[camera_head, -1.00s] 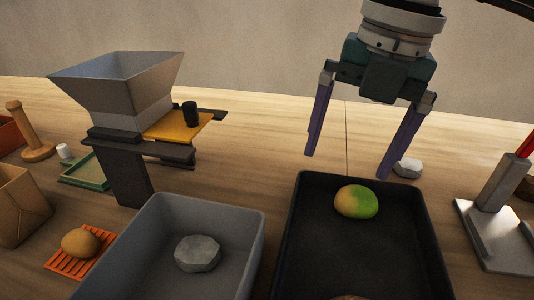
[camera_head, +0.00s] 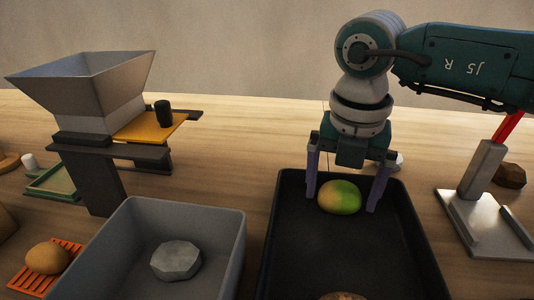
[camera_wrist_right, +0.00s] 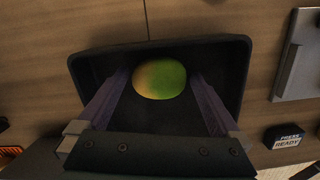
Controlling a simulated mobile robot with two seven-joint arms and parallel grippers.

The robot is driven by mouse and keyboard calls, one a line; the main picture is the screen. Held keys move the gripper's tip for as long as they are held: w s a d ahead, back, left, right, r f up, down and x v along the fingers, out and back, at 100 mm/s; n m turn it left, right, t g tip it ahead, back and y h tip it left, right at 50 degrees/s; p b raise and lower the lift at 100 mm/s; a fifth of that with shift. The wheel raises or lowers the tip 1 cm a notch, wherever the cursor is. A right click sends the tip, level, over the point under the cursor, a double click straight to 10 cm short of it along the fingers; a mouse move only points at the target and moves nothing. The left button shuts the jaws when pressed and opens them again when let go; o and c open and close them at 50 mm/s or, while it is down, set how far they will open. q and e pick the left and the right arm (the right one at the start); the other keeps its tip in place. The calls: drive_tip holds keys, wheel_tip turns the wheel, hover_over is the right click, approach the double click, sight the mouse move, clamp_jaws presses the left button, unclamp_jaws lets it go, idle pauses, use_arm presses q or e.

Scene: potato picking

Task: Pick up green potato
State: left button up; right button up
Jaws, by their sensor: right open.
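The green potato (camera_head: 340,197), green with a yellow-orange side, lies in the far part of the black tray (camera_head: 424,232). My right gripper (camera_head: 341,202) is open and lowered into the far end of the tray, with one purple finger on each side of the potato. In the right wrist view the potato (camera_wrist_right: 160,80) shows between and slightly beyond the two fingers (camera_wrist_right: 158,85); I see a gap on both sides. My left gripper is not in view.
A grey bin (camera_head: 235,245) with a grey stone (camera_head: 176,261) stands left of the tray. Another tan object (camera_head: 343,296) shows at the tray's near edge. A hopper stand (camera_head: 97,180) is at left, a metal stand (camera_head: 480,225) at right.

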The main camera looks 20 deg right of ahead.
drive_tip(key=shift+c, duration=0.4)
drive_tip(key=c, duration=1.2)
drive_tip(key=shift+o, duration=0.2)
drive_tip(key=shift+r, duration=0.15)
